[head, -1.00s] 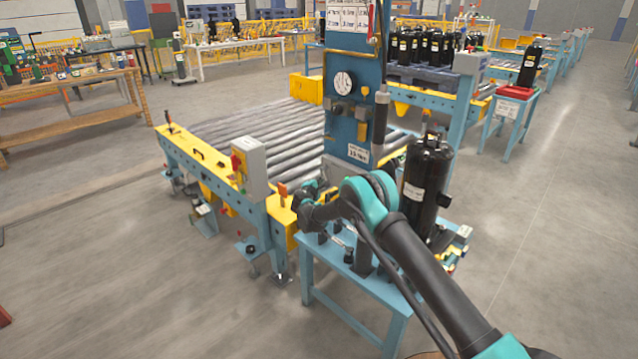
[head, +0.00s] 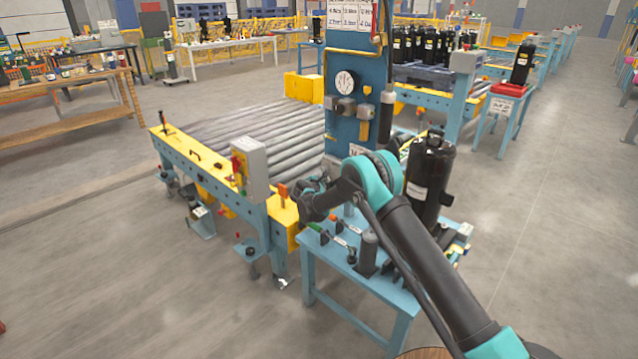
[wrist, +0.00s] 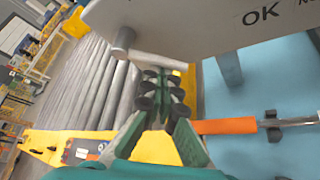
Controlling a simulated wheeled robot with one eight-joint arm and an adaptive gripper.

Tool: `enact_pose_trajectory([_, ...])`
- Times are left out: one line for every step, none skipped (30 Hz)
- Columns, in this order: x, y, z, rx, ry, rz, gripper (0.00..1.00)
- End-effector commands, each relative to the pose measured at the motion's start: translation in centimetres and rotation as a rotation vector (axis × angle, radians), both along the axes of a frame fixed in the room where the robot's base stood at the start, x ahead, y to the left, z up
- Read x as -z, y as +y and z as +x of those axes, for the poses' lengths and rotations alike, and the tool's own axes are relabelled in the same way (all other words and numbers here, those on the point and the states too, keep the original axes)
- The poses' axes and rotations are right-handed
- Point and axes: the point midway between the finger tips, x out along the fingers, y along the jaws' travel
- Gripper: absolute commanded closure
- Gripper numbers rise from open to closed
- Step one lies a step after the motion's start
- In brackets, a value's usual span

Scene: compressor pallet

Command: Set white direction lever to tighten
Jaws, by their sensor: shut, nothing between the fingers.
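My gripper (head: 308,204) is small and partly hidden by the arm in the head view, between the roller conveyor's yellow corner and the blue station. In the wrist view my gripper (wrist: 160,88) is shut and empty, its dark round pads together. A pale bar (wrist: 165,63) shows just past the fingertips, beside a grey cylinder; I cannot tell whether it is the white direction lever or whether the fingers touch it. An orange-handled tool (wrist: 225,126) with a metal shaft lies at the right of the fingers. No tighten marking is readable.
A grey plate marked OK (wrist: 210,20) stands close above the fingers. The blue table (head: 335,272) holds several small tools and a black compressor (head: 430,180). A blue panel with a gauge (head: 344,82) rises behind.

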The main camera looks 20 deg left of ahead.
Motion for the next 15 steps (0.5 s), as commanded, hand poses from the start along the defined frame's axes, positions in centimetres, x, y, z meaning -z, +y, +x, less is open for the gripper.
enact_pose_trajectory([-0.2,-0.3,0.0,0.001,0.017,-0.042,1.00])
enact_pose_trajectory([-0.3,-0.4,0.0,0.001,0.028,-0.068,1.00])
enact_pose_trajectory([-0.4,-0.5,-0.1,0.002,0.044,-0.104,1.00])
enact_pose_trajectory([-0.5,-0.6,-0.1,0.000,0.054,-0.130,1.00])
enact_pose_trajectory([-0.6,-0.7,-0.2,0.001,0.065,-0.157,1.00])
enact_pose_trajectory([-0.7,-0.8,-0.2,0.001,0.079,-0.192,1.00])
enact_pose_trajectory([-0.8,-0.9,-0.3,0.001,0.090,-0.218,1.00])
enact_pose_trajectory([-1.0,-0.9,-0.3,0.000,0.101,-0.244,1.00])
enact_pose_trajectory([-1.1,-1.0,-0.4,0.000,0.117,-0.280,1.00])
enact_pose_trajectory([-1.2,-1.1,-0.4,0.000,0.127,-0.306,1.00])
enact_pose_trajectory([-1.3,-1.2,-0.4,0.002,0.138,-0.332,1.00])
enact_pose_trajectory([-1.5,-1.2,-0.5,0.001,0.151,-0.366,1.00])
enact_pose_trajectory([-1.6,-1.3,-0.5,0.001,0.162,-0.392,1.00])
enact_pose_trajectory([-1.7,-1.4,-0.5,0.000,0.171,-0.418,1.00])
enact_pose_trajectory([-1.8,-1.4,-0.5,0.000,0.185,-0.450,1.00])
